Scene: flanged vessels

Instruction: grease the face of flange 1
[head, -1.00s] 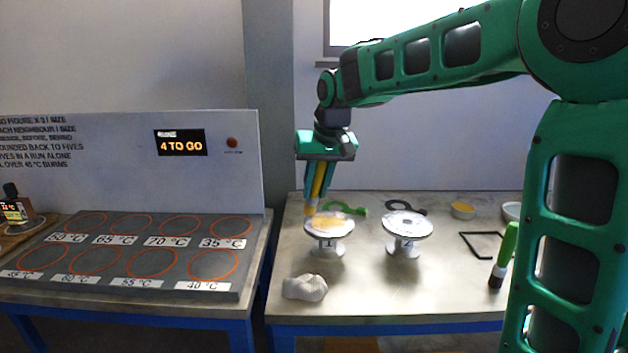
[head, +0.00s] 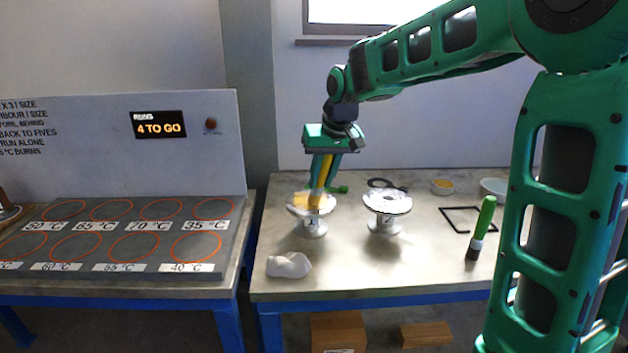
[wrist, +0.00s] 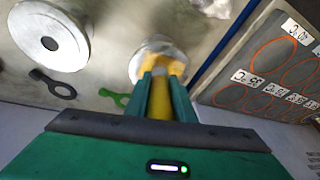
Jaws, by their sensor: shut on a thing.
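Flange 1 (head: 313,228) is the left of two pale flanged vessels on the right-hand bench, standing upright with its round face up. Yellow grease (head: 305,200) covers part of that face, with paler metal showing at the rim. My gripper (head: 322,184) is shut on a yellow-handled brush (head: 326,168), held steeply above the flange. The brush end is at the face; exact contact is hard to tell. In the wrist view, the brush handle (wrist: 160,100) lies between the fingers and hides part of flange 1 (wrist: 142,62) and its yellow grease (wrist: 172,66).
Flange 2 (head: 385,203) stands close on the right. A white crumpled cloth (head: 289,265) lies in front. A green tool (wrist: 112,97) and a dark ring-ended tool (head: 382,183) lie behind.

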